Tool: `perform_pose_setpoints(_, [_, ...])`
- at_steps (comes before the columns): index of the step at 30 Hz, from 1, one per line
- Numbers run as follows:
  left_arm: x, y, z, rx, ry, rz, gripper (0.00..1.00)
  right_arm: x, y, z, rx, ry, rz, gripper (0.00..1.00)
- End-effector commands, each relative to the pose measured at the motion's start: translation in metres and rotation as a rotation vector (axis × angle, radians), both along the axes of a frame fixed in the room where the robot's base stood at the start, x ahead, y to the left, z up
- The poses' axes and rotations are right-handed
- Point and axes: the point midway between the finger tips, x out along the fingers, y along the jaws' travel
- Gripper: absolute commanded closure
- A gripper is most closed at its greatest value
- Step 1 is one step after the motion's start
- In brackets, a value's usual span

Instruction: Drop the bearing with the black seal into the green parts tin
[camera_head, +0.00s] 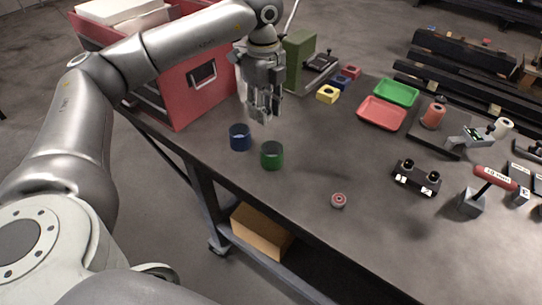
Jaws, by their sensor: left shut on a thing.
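My left gripper (263,115) points down above the table, behind and slightly left of the green parts tin. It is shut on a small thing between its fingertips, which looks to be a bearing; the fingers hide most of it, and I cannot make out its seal. The green parts tin (272,156) is a small round cup standing upright near the table's front edge. Another bearing (339,200), with a reddish seal, lies on the table to the right of the tin. My right gripper is not in view.
A blue tin (240,138) stands just left of the green one. A red cabinet (204,92) is at the left, with a green block (299,62) beside it. Red (382,113) and green (397,92) trays lie farther back. A black fixture (416,179) stands right; the middle table is clear.

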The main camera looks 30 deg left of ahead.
Motion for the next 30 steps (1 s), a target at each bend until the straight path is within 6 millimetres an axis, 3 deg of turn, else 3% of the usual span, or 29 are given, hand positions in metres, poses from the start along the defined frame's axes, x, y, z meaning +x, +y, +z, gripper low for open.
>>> perform_pose_setpoints(8, [0.000, 0.002, -0.012, 0.000, 0.001, 0.042, 0.95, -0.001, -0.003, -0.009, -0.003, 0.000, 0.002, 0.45])
perform_pose_setpoints(21, [0.000, 0.002, -0.058, 0.000, 0.000, 0.039, 0.95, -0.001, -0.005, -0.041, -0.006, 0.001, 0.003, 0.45])
perform_pose_setpoints(30, [0.000, 0.001, -0.060, 0.000, -0.001, 0.038, 0.95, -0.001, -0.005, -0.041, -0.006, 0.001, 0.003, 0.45])
